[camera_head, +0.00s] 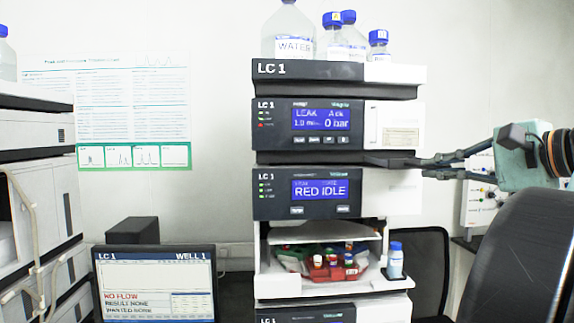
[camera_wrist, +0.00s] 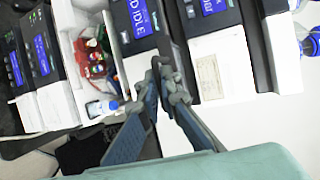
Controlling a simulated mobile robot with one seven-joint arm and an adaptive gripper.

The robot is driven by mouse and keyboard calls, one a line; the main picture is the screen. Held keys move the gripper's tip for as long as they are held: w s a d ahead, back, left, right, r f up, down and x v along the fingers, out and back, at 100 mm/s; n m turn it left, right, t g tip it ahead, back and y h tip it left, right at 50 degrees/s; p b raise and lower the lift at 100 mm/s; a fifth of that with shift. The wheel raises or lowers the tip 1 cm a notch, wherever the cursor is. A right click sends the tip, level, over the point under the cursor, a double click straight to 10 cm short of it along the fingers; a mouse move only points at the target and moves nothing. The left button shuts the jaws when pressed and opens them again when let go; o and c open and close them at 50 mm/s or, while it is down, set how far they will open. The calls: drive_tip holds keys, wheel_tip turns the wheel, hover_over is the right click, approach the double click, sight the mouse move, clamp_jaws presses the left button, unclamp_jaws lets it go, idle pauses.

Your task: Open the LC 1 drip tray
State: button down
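The LC 1 drip tray (camera_head: 335,157) is a thin dark ledge between the LEAK module and the RED IDLE module of the LC 1 stack. It looks pushed in, with its front about flush with the modules. My gripper (camera_head: 424,167) reaches in from the right, its fingertips at the tray's right end. In the wrist view, my gripper (camera_wrist: 164,68) has its two fingertips close together over the dark strip between the modules. The fingers hide that end of the tray, so I cannot tell whether they pinch it.
Bottles, one a water bottle (camera_head: 288,35), stand on top of the stack. A monitor (camera_head: 155,284) reads NO FLOW at lower left. A black chair (camera_head: 430,262) stands at right.

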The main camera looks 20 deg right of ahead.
drive_tip(key=c, duration=2.4)
unclamp_jaws()
drive_tip(key=v, duration=1.2)
drive_tip(key=shift+d, duration=0.1)
